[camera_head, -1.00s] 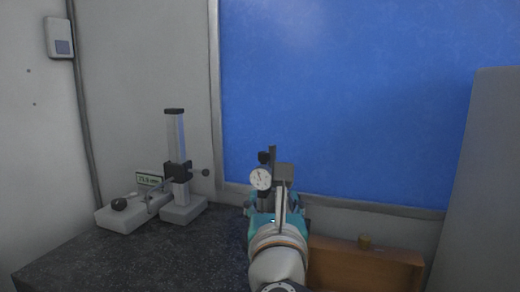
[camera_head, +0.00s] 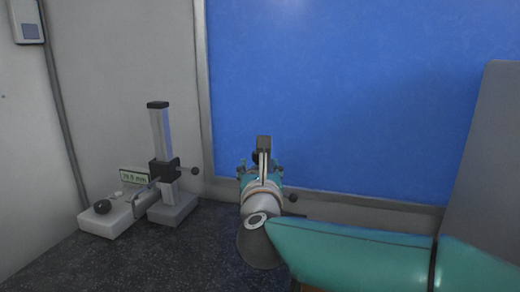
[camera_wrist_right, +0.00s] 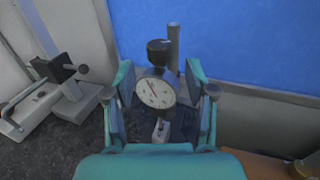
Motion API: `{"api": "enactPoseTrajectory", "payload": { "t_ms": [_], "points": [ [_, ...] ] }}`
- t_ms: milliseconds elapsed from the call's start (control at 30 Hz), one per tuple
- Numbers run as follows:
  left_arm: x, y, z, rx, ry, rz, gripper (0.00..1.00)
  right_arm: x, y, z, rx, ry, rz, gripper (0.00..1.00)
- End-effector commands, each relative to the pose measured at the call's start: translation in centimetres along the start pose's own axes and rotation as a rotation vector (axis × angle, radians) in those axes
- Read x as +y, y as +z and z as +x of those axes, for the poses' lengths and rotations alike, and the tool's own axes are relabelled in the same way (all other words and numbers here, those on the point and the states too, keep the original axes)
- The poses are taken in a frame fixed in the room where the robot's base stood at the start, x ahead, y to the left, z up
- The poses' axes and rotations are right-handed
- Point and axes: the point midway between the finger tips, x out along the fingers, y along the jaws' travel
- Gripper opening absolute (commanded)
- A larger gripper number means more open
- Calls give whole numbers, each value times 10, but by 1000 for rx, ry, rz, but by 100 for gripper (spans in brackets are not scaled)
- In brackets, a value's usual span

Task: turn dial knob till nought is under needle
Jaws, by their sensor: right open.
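In the right wrist view, the dial gauge (camera_wrist_right: 155,92) has a round white face with a dark rim and a thin needle. Its figures are too small to read. A black knob (camera_wrist_right: 160,47) stands above the face, in front of a grey post (camera_wrist_right: 173,42). My right gripper (camera_wrist_right: 160,74) is open, its teal fingers on either side of the dial with gaps visible. In the head view, my right gripper (camera_head: 261,168) hides the dial's face, and a grey post top with dark parts shows beyond it. My left gripper is out of view.
A height gauge (camera_head: 160,145) with a post, side knob and green display stands left on the dark speckled table (camera_head: 195,265). A wall and blue panel (camera_head: 340,90) close off the back. An orange-brown box (camera_wrist_right: 265,165) edges in at lower right.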

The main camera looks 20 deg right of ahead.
Motion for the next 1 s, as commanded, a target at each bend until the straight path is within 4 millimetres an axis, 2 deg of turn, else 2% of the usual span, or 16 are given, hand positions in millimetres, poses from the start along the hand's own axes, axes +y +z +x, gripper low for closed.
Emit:
{"api": "enactPoseTrajectory", "payload": {
  "t_ms": [33, 100, 300, 467, 733, 1000],
  "points": [
    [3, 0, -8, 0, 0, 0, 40, 0, 3, 12, 2, -3, -3, 56],
    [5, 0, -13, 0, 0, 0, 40, 0, 3, 25, 3, -2, -1, 56],
    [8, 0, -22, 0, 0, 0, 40, 2, 2, 50, 1, 1, -1, 56],
    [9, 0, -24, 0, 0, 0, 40, 2, 0, 57, 0, 3, 0, 56],
    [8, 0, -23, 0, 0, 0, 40, 2, 0, 58, 0, 4, 0, 56],
    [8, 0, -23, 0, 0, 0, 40, 2, 0, 58, 0, 3, 0, 11]
  ]
}}
